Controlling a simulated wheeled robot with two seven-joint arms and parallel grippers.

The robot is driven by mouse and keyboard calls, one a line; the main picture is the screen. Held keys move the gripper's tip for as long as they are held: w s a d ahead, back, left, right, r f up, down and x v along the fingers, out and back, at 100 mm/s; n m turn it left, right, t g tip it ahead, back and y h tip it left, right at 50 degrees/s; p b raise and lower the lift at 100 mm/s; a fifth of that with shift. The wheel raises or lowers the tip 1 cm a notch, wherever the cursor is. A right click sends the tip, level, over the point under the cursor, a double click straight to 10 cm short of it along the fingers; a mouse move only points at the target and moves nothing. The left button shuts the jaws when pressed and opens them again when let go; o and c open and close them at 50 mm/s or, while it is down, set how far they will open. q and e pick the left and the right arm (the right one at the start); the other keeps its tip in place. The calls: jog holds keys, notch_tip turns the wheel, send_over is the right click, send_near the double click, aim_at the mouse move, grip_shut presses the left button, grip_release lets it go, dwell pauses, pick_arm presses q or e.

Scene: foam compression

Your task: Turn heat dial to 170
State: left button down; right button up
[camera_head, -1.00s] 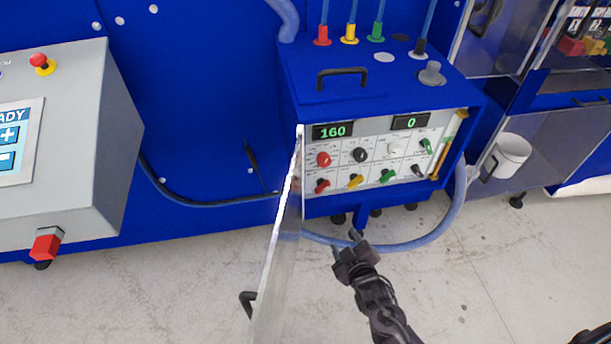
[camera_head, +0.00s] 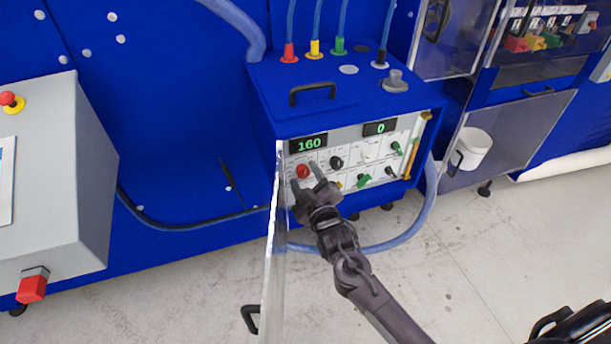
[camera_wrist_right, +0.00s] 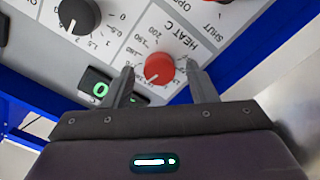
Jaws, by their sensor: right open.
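The red heat dial (camera_head: 303,171) is on the upper left of the control panel, below a green display (camera_head: 308,144) that reads 160. In the right wrist view the red dial (camera_wrist_right: 159,69) sits under the label HEAT C, with a scale around it. My right gripper (camera_head: 307,184) is open at the panel. Its two fingers (camera_wrist_right: 160,82) reach to either side of the red dial in the wrist view, with gaps that look clear; contact cannot be told. My left gripper is not in view.
A clear door (camera_head: 272,250) stands open just left of the dial. A black dial (camera_head: 336,162) is to its right, and a second display (camera_head: 380,128) reads 0. Coloured knobs line the lower row. A grey console (camera_head: 60,180) stands at the left.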

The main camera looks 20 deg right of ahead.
jog(key=shift+w+d, duration=0.1)
jog(key=c, duration=1)
jog(key=shift+m, duration=2.8)
jog(key=o, duration=1)
